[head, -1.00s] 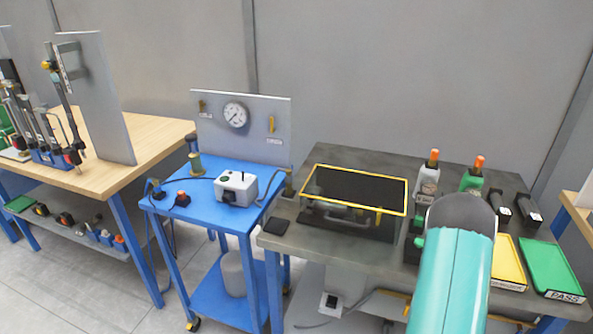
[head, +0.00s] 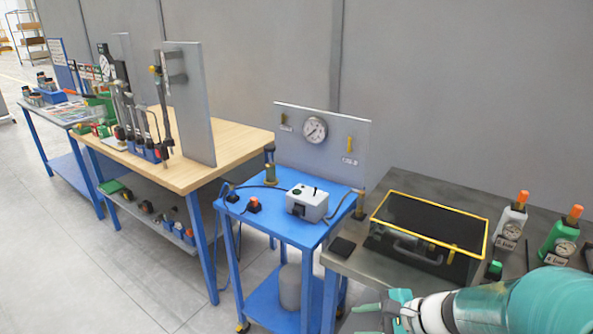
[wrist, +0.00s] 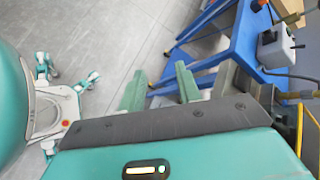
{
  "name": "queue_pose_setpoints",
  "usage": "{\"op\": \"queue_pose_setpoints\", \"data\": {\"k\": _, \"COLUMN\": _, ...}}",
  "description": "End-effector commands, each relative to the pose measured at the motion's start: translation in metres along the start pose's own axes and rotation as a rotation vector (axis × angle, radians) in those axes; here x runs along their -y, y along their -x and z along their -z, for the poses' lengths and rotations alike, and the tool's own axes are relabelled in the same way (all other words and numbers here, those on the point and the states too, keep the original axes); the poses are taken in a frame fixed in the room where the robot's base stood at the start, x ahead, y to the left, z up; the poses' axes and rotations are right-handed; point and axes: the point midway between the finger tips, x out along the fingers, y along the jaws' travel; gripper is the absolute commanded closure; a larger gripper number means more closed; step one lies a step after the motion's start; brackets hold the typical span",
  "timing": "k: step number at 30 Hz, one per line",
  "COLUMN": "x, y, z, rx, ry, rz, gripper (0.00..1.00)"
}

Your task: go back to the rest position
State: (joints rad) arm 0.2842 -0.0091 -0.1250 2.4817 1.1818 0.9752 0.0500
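My gripper (wrist: 160,86) is in the wrist view with its two green fingers spread apart and nothing between them. Grey floor shows behind the fingers. In the head view my gripper (head: 372,315) is at the bottom edge, partly cut off, in front of the dark grey workbench. My teal arm reaches in from the lower right corner.
A blue cart (head: 262,209) with a white box (head: 307,203) and a gauge panel (head: 350,133) stands left of the dark workbench (head: 345,268). A yellow-rimmed case (head: 432,222) and two bottles are on the workbench. A wooden bench (head: 235,146) is farther left. Floor at the left is clear.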

Motion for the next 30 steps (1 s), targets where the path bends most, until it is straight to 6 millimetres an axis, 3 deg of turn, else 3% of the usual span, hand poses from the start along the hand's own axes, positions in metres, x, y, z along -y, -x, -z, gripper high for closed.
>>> {"op": "queue_pose_setpoints", "data": {"k": 1, "x": -0.001, "y": 0.006, "z": -0.018, "rx": -0.009, "ry": 0.116, "rz": -0.046, "gripper": 0.66}}
{"op": "queue_pose_setpoints", "data": {"k": 6, "x": -0.015, "y": 0.028, "z": -0.057, "rx": -0.069, "ry": 0.495, "rz": -0.222, "gripper": 0.66}}
{"op": "queue_pose_setpoints", "data": {"k": 12, "x": -0.024, "y": 0.065, "z": -0.084, "rx": -0.209, "ry": 0.933, "rz": -0.407, "gripper": 0.66}}
{"op": "queue_pose_setpoints", "data": {"k": 18, "x": -0.02, "y": 0.109, "z": -0.098, "rx": -0.399, "ry": 1.296, "rz": -0.553, "gripper": 0.66}}
{"op": "queue_pose_setpoints", "data": {"k": 24, "x": -0.015, "y": 0.13, "z": -0.103, "rx": -0.5, "ry": 1.441, "rz": -0.618, "gripper": 0.66}}
{"op": "queue_pose_setpoints", "data": {"k": 30, "x": -0.015, "y": 0.131, "z": -0.103, "rx": -0.504, "ry": 1.446, "rz": -0.623, "gripper": 0.66}}
